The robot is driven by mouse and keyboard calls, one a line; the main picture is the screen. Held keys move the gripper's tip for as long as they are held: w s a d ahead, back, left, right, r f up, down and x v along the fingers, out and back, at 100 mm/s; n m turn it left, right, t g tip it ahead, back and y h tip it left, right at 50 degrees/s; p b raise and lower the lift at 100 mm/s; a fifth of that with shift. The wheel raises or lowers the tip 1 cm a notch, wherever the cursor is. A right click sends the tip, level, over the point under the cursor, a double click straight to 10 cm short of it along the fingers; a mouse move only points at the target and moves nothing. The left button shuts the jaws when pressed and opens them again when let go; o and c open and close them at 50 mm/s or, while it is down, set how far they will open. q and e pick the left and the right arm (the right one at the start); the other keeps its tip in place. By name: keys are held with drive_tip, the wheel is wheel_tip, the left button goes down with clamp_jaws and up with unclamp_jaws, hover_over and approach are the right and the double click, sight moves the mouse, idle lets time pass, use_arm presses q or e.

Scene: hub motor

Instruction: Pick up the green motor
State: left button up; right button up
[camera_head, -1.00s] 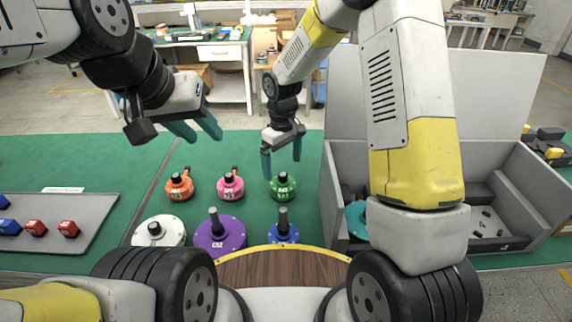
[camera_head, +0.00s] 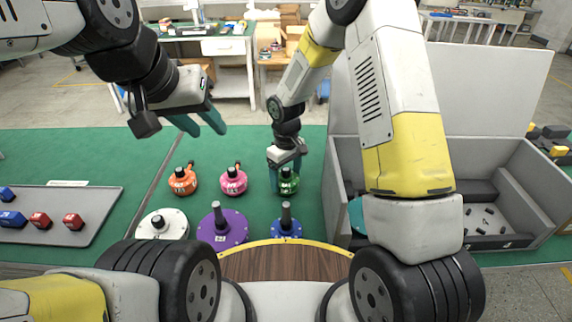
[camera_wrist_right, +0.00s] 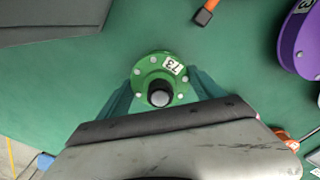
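The green motor (camera_head: 288,183) stands upright on the green table in the back row, right of the pink motor. It also shows in the right wrist view (camera_wrist_right: 156,78), with its dark shaft and a white number label. My right gripper (camera_head: 286,176) is lowered over the green motor, with its teal fingers (camera_wrist_right: 162,95) open on both sides of it. I cannot tell whether the fingers touch it. My left gripper (camera_head: 204,124) is open and empty, raised above the table at the left.
Orange (camera_head: 183,181) and pink (camera_head: 233,181) motors stand left of the green one. White (camera_head: 153,229), purple (camera_head: 234,226) and blue (camera_head: 286,227) motors stand in front. A grey bin (camera_head: 500,165) is close on the right. A grey tray (camera_head: 100,205) lies at the left.

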drive_tip(key=c, duration=1.3)
